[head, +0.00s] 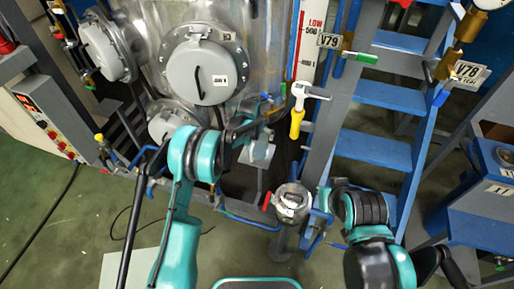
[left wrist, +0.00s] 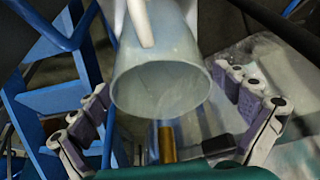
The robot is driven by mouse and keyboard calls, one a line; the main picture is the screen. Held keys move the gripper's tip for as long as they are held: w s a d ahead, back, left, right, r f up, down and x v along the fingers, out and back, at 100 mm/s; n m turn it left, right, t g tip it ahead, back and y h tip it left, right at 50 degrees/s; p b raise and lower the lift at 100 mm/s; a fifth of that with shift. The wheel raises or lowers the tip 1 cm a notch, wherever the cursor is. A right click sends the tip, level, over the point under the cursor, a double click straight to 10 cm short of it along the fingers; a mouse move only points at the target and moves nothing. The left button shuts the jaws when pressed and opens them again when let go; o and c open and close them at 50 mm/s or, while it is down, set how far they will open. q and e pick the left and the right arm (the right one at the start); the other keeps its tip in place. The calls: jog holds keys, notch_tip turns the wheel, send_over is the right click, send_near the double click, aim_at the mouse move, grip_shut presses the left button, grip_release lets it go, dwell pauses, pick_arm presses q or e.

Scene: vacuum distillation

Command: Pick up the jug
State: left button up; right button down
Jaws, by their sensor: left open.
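The jug (left wrist: 160,62) is a pale, translucent vessel with a white handle (left wrist: 140,22). In the left wrist view its wide round rim faces the camera. My left gripper (left wrist: 167,92) is open, with one finger pad on each side of the jug and visible gaps between pads and wall. In the head view my left gripper (head: 247,130) is by the lower right of the steel vessel, above a pale grey shape (head: 258,153) that may be the jug, partly hidden. My right arm shows at the lower right, but I cannot make out its gripper.
A large steel vessel (head: 245,50) with round hatches stands behind my left arm. A metal fitting with a red handle (head: 291,202) stands between my arms. Green floor (head: 45,215) is open at left.

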pick_arm(q)
jog(key=shift+s+r, duration=0.1)
jog(key=shift+r, duration=0.05)
jog(key=shift+c, duration=0.6)
jog(key=c, duration=1.8)
jog(key=shift+o, duration=0.2)
jog(key=shift+r, duration=0.15)
